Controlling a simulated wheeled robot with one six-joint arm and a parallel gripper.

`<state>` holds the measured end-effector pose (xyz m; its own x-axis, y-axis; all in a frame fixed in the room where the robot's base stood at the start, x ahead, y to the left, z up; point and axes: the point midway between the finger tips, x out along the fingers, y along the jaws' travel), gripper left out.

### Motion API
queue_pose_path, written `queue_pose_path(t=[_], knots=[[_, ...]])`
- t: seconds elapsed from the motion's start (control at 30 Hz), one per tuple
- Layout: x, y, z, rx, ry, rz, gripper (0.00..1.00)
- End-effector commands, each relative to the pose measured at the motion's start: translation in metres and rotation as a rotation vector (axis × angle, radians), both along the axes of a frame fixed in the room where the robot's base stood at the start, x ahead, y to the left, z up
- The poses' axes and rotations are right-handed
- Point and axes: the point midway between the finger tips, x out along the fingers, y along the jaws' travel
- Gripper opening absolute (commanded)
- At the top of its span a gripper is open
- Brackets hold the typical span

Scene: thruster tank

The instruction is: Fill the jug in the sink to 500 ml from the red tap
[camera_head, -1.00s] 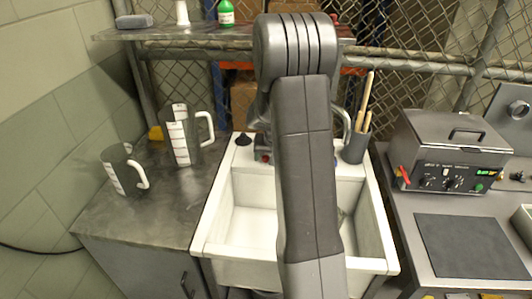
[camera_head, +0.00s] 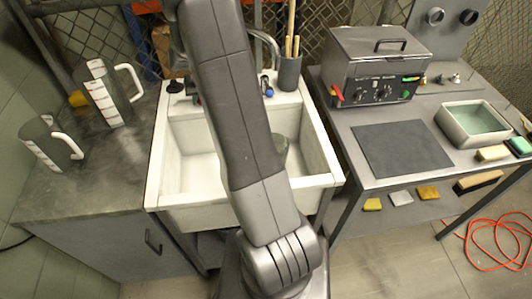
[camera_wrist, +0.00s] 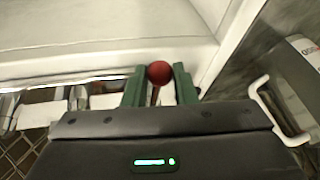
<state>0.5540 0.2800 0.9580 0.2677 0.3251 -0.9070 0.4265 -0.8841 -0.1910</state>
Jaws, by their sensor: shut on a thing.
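In the wrist view, the green fingers of my gripper (camera_wrist: 158,76) are closed on either side of the round red tap knob (camera_wrist: 158,71). Chrome tap parts (camera_wrist: 75,97) lie to its left. In the head view, my arm crosses the white sink (camera_head: 155,185) and hides most of the red tap and my gripper. A grey, rounded thing (camera_head: 281,146), likely the jug, shows in the sink beside my arm, partly covered. Its scale and water level cannot be seen. The blue tap knob (camera_head: 268,90) is at the sink's back, right of my arm.
Two graduated jugs, a larger one (camera_head: 106,94) and a smaller one (camera_head: 49,146), stand on the left counter. A dark cup of sticks (camera_head: 289,74) is at the sink's back right corner. A lidded bath (camera_head: 375,68) and grey mat (camera_head: 402,148) are on the right table.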

Motion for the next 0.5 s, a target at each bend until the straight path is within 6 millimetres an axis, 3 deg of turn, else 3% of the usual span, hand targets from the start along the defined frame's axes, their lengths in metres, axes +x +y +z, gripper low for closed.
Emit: queue_pose_path(t=[0.27, 0.5], knots=[[0.0, 0.002, 0.0, 0.0, 0.0, 0.001, 0.01], [-0.002, 0.024, 0.001, 0.0, -0.002, 0.003, 0.01]])
